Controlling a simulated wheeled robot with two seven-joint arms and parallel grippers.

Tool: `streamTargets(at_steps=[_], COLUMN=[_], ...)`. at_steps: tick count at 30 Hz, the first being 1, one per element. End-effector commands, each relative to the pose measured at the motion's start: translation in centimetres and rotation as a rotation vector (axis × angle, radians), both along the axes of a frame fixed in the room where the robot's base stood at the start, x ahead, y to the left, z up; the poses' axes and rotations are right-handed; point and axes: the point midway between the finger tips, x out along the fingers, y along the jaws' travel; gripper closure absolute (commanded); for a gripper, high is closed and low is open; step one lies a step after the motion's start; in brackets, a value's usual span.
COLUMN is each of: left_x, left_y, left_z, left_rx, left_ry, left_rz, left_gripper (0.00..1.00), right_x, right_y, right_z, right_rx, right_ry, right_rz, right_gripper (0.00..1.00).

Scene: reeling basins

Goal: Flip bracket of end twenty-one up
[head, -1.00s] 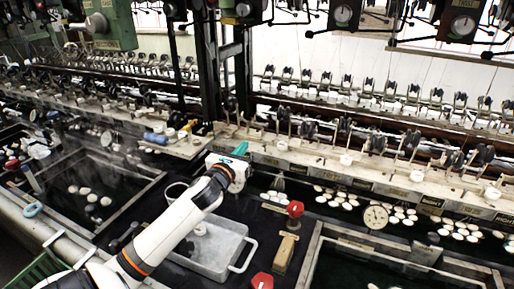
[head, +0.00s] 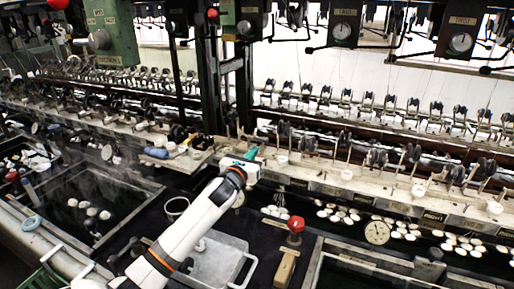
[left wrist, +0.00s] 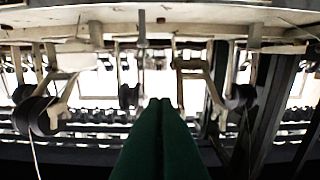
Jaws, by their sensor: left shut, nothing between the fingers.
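My left gripper (head: 252,154) reaches over the basin to the long ledge (head: 330,178) in the head view. Its green fingers (left wrist: 160,102) are shut and empty in the left wrist view, their tips between two brackets. One bracket (left wrist: 66,92) with a black roller is to the left of the fingers. Another bracket (left wrist: 212,84) with a black roller is to the right. A smaller dark roller (left wrist: 128,95) shows between, farther off. I cannot read which end is number twenty-one. In the head view, more brackets (head: 410,155) stand along the ledge. My right gripper is not in view.
A grey tray (head: 222,262) lies under my left arm. Pale cocoons (head: 338,214) float in the basin. Dark uprights (head: 240,85) rise behind the gripper.

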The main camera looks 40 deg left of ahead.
Motion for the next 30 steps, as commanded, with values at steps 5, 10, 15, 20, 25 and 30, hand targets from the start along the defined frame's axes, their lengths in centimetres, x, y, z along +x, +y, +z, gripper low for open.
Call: streamTargets(at_steps=[5, 10, 15, 20, 25, 30], left_x=[2.2, 3.1, 3.3, 3.2, 3.2, 3.3], left_y=[0.7, 1.0, 1.0, 1.0, 1.0, 1.1], left_z=[0.2, 0.2, 0.2, 0.2, 0.5, 1.0], left_rx=[-0.002, 0.000, 0.000, 0.000, -0.001, -0.010], left_ry=[-0.001, -0.001, -0.001, 0.000, 0.009, 0.043], left_rz=[0.001, -0.001, -0.001, -0.001, -0.001, 0.000], left_gripper=[1.00, 1.00, 1.00, 1.00, 1.00, 1.00], right_x=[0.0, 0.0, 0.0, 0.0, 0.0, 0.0], right_y=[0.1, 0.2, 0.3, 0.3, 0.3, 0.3], right_z=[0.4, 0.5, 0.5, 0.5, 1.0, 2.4], right_rx=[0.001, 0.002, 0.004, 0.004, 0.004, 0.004], right_ry=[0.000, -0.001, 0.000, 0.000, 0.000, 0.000], right_rz=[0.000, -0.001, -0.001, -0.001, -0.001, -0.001], right_gripper=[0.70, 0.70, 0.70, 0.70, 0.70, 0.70])
